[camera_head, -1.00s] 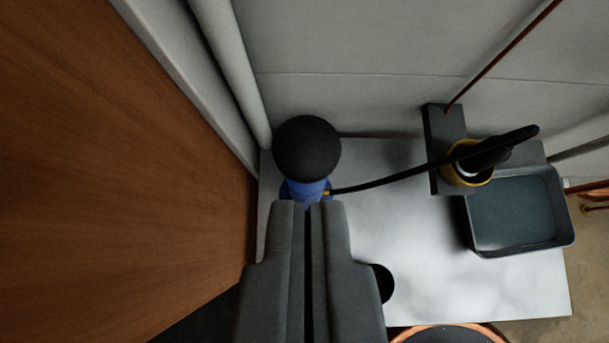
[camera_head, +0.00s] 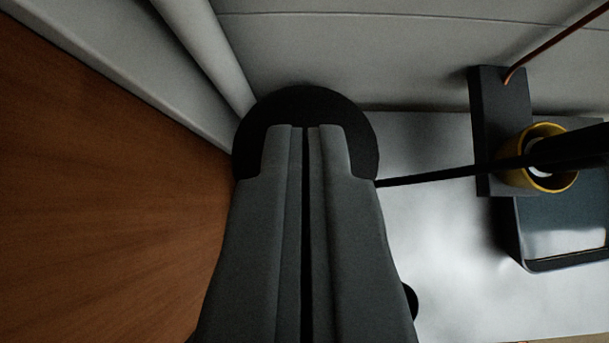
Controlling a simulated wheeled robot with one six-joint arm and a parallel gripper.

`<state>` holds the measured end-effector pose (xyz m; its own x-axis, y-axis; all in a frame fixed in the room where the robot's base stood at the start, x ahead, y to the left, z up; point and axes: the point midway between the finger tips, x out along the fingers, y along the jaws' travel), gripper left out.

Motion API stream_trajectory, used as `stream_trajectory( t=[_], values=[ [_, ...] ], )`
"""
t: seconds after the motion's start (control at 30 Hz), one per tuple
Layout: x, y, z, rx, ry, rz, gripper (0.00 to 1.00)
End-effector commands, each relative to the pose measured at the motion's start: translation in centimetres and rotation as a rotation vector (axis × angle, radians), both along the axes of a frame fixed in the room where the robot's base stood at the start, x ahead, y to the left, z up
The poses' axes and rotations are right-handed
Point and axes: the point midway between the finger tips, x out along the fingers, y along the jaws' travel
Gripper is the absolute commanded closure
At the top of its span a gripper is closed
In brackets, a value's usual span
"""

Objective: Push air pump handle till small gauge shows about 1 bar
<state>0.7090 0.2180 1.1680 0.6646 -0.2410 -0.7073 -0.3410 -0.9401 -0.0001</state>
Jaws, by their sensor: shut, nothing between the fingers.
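The pump handle is a round black knob (camera_head: 305,103) near the top middle of the view. My gripper (camera_head: 305,128) is shut with nothing between its fingers. Its fingertips overlap the knob in the picture and hide its lower middle; I cannot tell whether they touch it. The blue pump body below the knob is hidden now. A black hose (camera_head: 430,179) runs right from beside the knob. A yellow-rimmed round item (camera_head: 546,182), possibly the small gauge, sits on a dark block at the right; its face is mostly covered and no reading shows.
A brown wooden panel (camera_head: 100,210) stands close on the left. A grey wall (camera_head: 370,55) and a light pipe (camera_head: 205,50) are behind the knob. A dark bracket (camera_head: 490,120) and a dark tray (camera_head: 565,262) are at the right. The pale board (camera_head: 440,240) has free room between.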

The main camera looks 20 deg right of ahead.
Motion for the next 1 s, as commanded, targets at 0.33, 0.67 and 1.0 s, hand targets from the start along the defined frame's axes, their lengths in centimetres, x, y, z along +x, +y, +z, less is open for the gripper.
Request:
stream_trajectory(
  t=[0.33, 0.67, 1.0],
  values=[
    [0.0, 0.0, -0.2, 0.0, 0.0, 0.0, 1.0],
    [0.0, 0.0, -5.3, -0.002, 0.004, -0.001, 1.0],
    [0.0, 0.0, -7.1, -0.001, 0.005, -0.001, 1.0]
  ],
)
